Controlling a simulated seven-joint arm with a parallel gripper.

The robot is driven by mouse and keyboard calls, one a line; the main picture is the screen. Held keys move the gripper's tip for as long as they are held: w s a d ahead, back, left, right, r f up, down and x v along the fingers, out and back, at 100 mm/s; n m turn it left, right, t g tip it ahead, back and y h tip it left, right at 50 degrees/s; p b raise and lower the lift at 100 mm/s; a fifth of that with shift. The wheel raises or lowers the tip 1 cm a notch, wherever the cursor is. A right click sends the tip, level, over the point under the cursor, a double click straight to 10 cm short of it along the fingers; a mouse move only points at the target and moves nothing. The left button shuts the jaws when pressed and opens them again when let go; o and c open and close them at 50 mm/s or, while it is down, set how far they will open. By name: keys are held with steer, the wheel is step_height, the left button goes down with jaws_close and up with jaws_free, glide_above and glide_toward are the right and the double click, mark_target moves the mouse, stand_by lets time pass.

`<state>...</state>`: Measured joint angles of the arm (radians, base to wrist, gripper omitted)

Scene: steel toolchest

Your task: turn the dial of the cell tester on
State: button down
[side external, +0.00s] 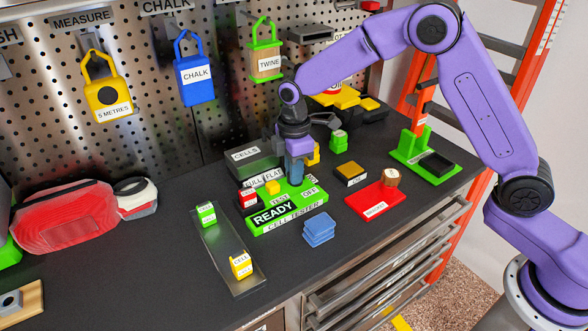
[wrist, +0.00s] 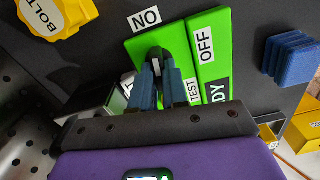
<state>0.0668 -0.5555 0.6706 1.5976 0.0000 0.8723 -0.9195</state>
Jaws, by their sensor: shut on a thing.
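The cell tester (side external: 290,212) is a bright green box with a READY front and a CELL TESTER strip, standing on the dark worktop. In the wrist view its green top (wrist: 182,48) carries labels, one reading OFF (wrist: 206,43) and another (wrist: 145,19) reading NO, likely ON upside down. My gripper (side external: 295,178) points down over the tester's top at its back right. In the wrist view its blue fingers (wrist: 162,82) are shut on the dark dial (wrist: 156,56). The fingers cover part of the dial, and I cannot tell which way its pointer faces.
A steel tray (side external: 228,251) with a green and a yellow cell lies left of the tester. Blue pads (side external: 319,230) sit in front, a red plate (side external: 371,203) at right. A dark CELLS box (side external: 252,160) stands behind.

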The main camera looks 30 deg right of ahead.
steer(key=shift+s+f+n, duration=0.1)
steer(key=shift+n, duration=0.7)
steer(key=c, duration=1.1)
jaws_free()
steer(key=shift+c, duration=0.2)
step_height(320, 180, up, 18)
steer(key=shift+f, duration=0.25)
steer(key=shift+s, duration=0.1)
